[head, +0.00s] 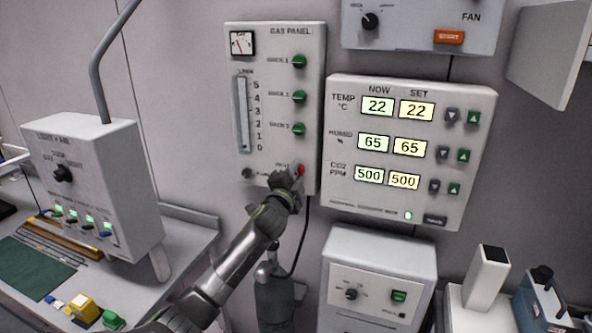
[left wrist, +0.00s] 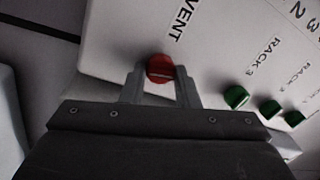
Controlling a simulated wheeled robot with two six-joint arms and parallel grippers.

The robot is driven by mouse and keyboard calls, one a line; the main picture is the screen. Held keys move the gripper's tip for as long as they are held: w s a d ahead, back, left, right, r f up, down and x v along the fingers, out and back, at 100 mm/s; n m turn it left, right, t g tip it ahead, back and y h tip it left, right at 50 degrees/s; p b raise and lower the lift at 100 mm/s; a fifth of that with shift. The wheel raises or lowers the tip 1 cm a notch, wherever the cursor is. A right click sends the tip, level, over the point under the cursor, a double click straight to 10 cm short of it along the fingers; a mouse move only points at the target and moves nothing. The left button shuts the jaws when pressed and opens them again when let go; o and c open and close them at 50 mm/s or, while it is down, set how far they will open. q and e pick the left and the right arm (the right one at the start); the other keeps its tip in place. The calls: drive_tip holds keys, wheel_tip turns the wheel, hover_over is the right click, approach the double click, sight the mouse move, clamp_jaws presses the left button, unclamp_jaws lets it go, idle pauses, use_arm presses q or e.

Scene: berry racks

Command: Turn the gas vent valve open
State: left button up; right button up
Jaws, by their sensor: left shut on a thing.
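The gas panel (head: 275,60) hangs on the wall, with green rack knobs (head: 299,62) in a column and a red vent valve knob (head: 301,170) at the bottom. In the left wrist view the red vent knob (left wrist: 160,68) sits beside the word VENT, with a pale line across its face. My left gripper (head: 290,178) reaches up to the panel's bottom. In the left wrist view its two fingers (left wrist: 161,85) stand on either side of the red knob, shut on it. The gripper hides part of the vent label in the head view. My right gripper is not in view.
Green rack knobs (left wrist: 236,97) lie close beside the vent knob. A climate display box (head: 410,150) hangs just right of the panel. A white box with a dial (head: 378,285) stands below it. A lights box (head: 95,185) stands on the left bench.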

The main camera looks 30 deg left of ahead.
use_arm(q)
drive_tip(key=shift+m+h+p, duration=0.3)
drive_tip(key=shift+m+p, duration=0.35)
drive_tip(key=shift+m, duration=0.45)
drive_tip(key=o, duration=1)
drive_tip(key=shift+s+f, duration=0.2)
drive_tip(key=shift+s, duration=0.3)
drive_tip(key=b+v, duration=0.4)
drive_tip(key=v, duration=1.2)
drive_tip(key=shift+s+d, duration=0.15)
drive_tip(key=shift+s, duration=0.05)
